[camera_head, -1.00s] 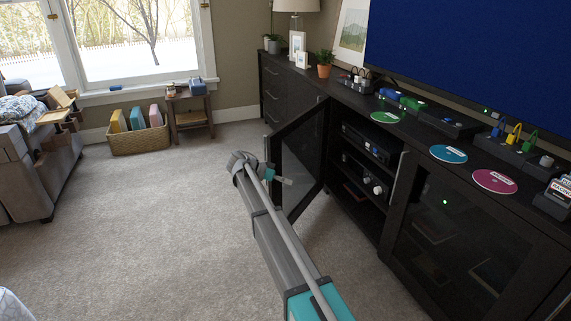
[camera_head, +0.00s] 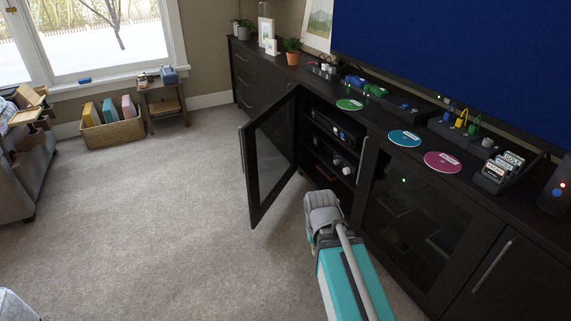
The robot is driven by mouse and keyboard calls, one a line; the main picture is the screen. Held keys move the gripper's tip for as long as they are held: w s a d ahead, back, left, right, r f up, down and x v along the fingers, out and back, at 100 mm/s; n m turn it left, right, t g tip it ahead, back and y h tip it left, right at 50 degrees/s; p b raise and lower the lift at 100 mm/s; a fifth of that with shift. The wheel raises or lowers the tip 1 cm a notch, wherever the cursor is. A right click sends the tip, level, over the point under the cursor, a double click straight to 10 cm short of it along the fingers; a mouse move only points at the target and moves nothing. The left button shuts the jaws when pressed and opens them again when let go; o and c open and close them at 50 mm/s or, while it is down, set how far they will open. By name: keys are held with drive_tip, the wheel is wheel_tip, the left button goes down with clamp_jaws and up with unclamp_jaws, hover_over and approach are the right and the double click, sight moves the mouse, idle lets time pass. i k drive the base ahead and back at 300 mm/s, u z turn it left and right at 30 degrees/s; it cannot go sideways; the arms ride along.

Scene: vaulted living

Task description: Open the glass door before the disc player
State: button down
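The dark-framed glass door (camera_head: 270,160) of the long black cabinet (camera_head: 350,105) stands swung out wide from its hinge on the left side of its bay. Its handle (camera_head: 243,150) is on the free edge. Behind the opening, the disc player (camera_head: 335,127) sits on the upper shelf, with another device (camera_head: 342,165) below it. My arm reaches up from the bottom and ends in a grey wrist joint in front of the open bay, apart from the door. My gripper is hidden behind that joint.
A second glass door (camera_head: 410,220) to the right is closed. Discs, including a green one (camera_head: 349,104), and small racks lie on the cabinet top under the screen (camera_head: 460,60). A basket (camera_head: 112,132) and side table (camera_head: 165,105) stand by the window. The carpet (camera_head: 160,220) on the left is clear.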

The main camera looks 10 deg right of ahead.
sight(257, 211)
drive_tip(key=k, duration=1.35)
drive_tip(key=z, duration=0.15)
drive_tip(key=i, duration=0.65)
drive_tip(key=z, duration=0.5)
drive_tip(key=i, duration=1.25)
drive_tip(key=u, duration=0.8)
